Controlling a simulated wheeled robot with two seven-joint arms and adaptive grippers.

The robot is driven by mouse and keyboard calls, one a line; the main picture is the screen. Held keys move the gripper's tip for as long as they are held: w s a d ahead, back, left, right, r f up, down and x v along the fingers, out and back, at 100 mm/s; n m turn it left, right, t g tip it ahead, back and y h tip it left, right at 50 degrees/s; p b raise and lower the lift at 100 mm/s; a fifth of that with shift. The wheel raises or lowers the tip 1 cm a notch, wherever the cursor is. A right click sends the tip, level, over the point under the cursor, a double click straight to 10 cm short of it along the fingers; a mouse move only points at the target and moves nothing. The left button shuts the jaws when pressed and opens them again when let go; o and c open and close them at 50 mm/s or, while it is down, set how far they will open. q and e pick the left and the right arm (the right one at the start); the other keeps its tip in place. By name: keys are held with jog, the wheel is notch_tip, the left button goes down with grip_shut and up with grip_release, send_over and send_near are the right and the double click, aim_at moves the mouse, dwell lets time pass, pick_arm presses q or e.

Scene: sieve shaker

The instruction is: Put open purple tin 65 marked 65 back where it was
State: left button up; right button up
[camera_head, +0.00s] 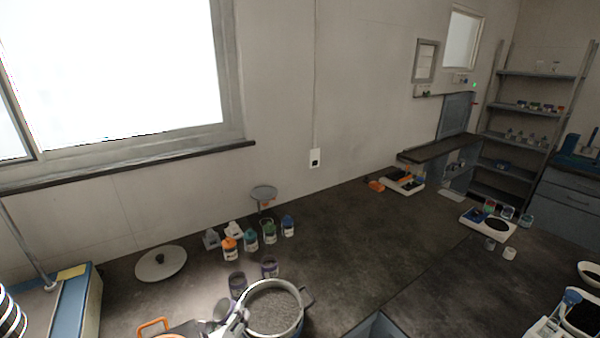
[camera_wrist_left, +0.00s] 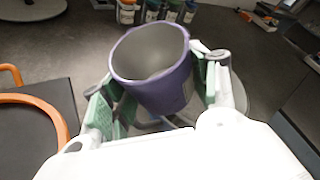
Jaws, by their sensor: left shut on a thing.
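My left gripper (camera_wrist_left: 160,95) is shut on an open purple tin (camera_wrist_left: 152,68), its green-padded fingers on either side of the tin. The tin's mouth faces the wrist camera and its grey inside looks empty. In the head view my left gripper (camera_head: 230,312) is at the bottom centre, beside a round pan of grey grains (camera_head: 272,308). I cannot read the number on either tin. My right gripper is not in view.
Orange (camera_head: 229,248), teal (camera_head: 250,241), green (camera_head: 269,233) and blue (camera_head: 288,227) tins stand in a row behind. A round grey lid (camera_head: 160,263) lies at left. An orange-handled thing (camera_head: 153,326) is left of the gripper.

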pick_arm(q)
jog(key=shift+s+a+f+y, duration=0.15)
jog(key=shift+a+f+y, duration=0.05)
jog(key=shift+a, duration=0.5)
jog(key=shift+s+a+f+y, duration=0.1)
jog(key=shift+a+f+y, duration=0.1)
jog(key=shift+a, duration=0.5)
jog(key=shift+w+r, duration=0.1)
jog(key=shift+r, duration=0.05)
jog(key=shift+w+r, duration=0.25)
jog(key=w+a+r+y+b, duration=0.2)
jog(key=w+r, duration=1)
jog(key=w, duration=0.1)
jog(key=a+f+g+y, duration=0.2)
jog(key=a+f+y, duration=0.1)
jog(key=a+f, duration=0.6)
notch_tip(320, 180, down, 4)
jog(key=shift+w+f+m+g+y+b, duration=0.1)
jog(key=shift+w+m+g+y+b, duration=0.2)
jog(key=shift+w+y, duration=0.1)
